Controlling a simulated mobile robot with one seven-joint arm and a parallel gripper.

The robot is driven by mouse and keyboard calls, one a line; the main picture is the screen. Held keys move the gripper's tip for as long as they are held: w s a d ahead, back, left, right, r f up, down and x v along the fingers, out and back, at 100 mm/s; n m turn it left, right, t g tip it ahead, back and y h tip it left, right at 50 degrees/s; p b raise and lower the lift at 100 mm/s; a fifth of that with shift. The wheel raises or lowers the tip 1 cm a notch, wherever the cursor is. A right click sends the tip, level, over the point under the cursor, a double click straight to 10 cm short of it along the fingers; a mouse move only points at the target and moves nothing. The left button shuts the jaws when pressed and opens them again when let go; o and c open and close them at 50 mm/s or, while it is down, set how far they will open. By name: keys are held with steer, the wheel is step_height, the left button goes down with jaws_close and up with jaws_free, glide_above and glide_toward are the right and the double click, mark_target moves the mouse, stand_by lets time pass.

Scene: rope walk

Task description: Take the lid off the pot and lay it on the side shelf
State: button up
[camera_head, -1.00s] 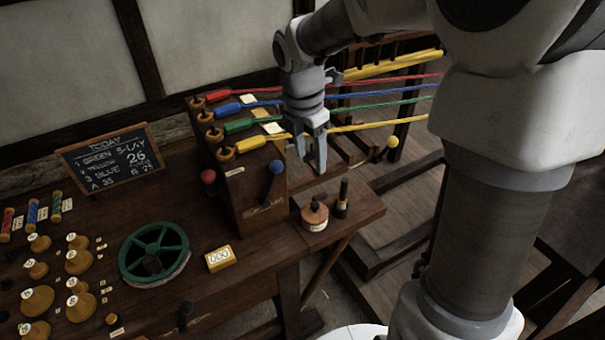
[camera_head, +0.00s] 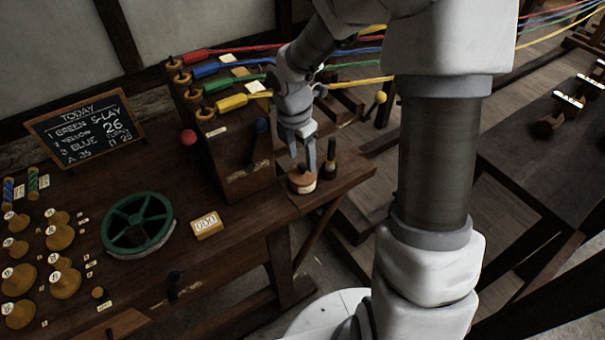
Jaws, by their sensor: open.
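A small round wooden pot (camera_head: 302,186) with a pale label stands upright on the right end of the bench. Its lid (camera_head: 301,175) is on it, with a dark knob on top. My gripper (camera_head: 302,163) points down just above the pot, with its fingers apart around or in front of the knob. I cannot tell whether they touch it. I cannot tell for certain which surface is the side shelf; the bench's right end (camera_head: 352,177) has bare wood beside the pot.
A dark upright tool (camera_head: 329,165) stands close to the pot's right. A wooden block with levers (camera_head: 235,165) and taut coloured ropes are behind and left. A long dark table (camera_head: 540,170) stands at right.

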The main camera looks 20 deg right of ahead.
step_height(320, 180, down, 2)
steer(key=shift+w+f, duration=0.1)
steer(key=shift+f, duration=0.1)
steer(key=shift+d, duration=0.1)
jaws_close()
steer(key=shift+r, duration=0.2)
